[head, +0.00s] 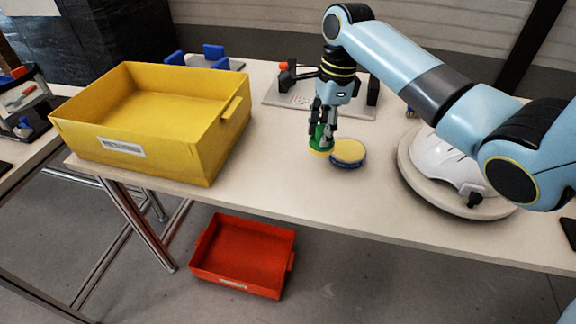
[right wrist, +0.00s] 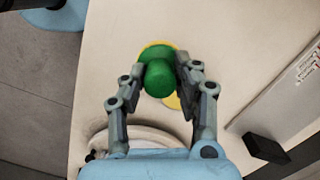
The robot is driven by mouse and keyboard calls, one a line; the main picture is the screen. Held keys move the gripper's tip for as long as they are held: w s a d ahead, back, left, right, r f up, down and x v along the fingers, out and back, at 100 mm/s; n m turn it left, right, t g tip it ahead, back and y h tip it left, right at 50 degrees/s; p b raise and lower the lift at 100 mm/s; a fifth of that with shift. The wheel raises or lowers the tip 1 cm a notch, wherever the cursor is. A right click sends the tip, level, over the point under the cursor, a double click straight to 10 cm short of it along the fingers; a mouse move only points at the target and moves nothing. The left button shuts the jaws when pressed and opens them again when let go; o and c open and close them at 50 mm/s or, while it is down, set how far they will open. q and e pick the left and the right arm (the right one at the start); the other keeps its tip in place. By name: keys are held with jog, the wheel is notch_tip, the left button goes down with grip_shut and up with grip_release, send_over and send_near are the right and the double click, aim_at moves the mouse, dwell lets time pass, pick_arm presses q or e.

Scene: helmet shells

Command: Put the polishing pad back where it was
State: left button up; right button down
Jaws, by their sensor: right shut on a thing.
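The polishing pad (head: 319,142) has a green knob-like handle and a yellow underside. My right gripper (head: 323,128) is shut on its green handle. The pad is upright, low over the table, just left of a round disc (head: 348,151) with a yellow top and a dark blue base. I cannot tell whether the pad touches the table or the disc. In the right wrist view the green handle (right wrist: 158,78) sits between the two fingers, with yellow edges showing behind it. My left gripper is not in view.
A large yellow bin (head: 215,158) stands left on the table (head: 275,185). A white helmet shell (head: 440,160) sits on a round stand (head: 425,190) at right. A grey plate with black posts (head: 300,96) is behind. A red bin (head: 240,285) is on the floor.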

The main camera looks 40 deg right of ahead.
jog(key=w+a+f, duration=0.1)
jog(key=a, duration=0.1)
jog(key=w+a+f, duration=0.1)
jog(key=a+f, duration=0.1)
jog(key=w+a+f, duration=0.1)
jog(key=a, duration=0.1)
jog(key=shift+w+f, duration=0.1)
jog(key=shift+f, duration=0.05)
jog(key=shift+f+b, duration=0.35)
jog(key=shift+f, duration=1.6)
jog(key=shift+f, duration=0.15)
jog(key=c, duration=1)
grip_release()
jog(key=r, duration=0.4)
jog(key=d+r, duration=0.1)
jog(key=r, duration=0.3)
jog(key=r+p, duration=0.1)
jog(key=r, duration=0.3)
jog(key=shift+s+d+r, duration=0.15)
jog(key=shift+s, duration=0.1)
